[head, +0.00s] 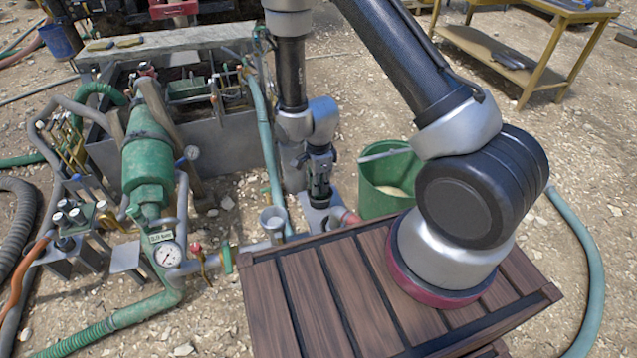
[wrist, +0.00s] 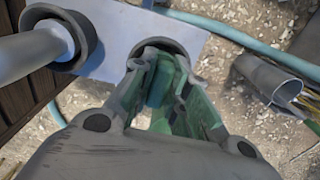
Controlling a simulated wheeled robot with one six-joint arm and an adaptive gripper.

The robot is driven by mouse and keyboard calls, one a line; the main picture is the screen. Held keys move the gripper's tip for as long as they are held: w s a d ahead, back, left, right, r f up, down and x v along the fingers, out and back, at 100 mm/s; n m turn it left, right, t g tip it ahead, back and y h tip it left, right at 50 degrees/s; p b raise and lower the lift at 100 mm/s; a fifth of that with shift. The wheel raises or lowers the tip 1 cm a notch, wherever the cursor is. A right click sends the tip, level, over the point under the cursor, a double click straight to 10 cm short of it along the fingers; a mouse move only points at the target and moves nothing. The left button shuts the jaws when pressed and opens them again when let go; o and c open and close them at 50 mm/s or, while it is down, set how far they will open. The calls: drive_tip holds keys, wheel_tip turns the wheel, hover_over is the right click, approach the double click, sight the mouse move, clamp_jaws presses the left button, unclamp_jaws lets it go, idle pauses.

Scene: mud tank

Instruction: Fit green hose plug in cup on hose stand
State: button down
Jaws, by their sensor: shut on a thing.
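My gripper (head: 319,192) points down above the grey hose stand (head: 312,213) in the head view. In the wrist view, my gripper (wrist: 163,66) is shut on the green hose plug (wrist: 157,86), which shows between the fingers. A dark round cup (wrist: 178,46) on the grey plate of the hose stand (wrist: 118,38) lies just past the fingertips. The fingers hide part of this cup and the plug's lower end. I cannot tell whether the plug is inside the cup or above it.
A second dark cup (wrist: 82,50) on the stand holds a grey pipe (wrist: 30,52). A grey open tube (wrist: 262,80) lies right of the stand. A slatted wooden crate (head: 335,285) stands in front. A green bucket (head: 385,202) and green pump (head: 148,165) flank my gripper.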

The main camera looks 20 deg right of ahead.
drive_tip(key=shift+f, duration=0.55)
idle(0.4)
drive_tip(key=c, duration=1.3)
unclamp_jaws()
wheel_tip(320, 180, up, 12)
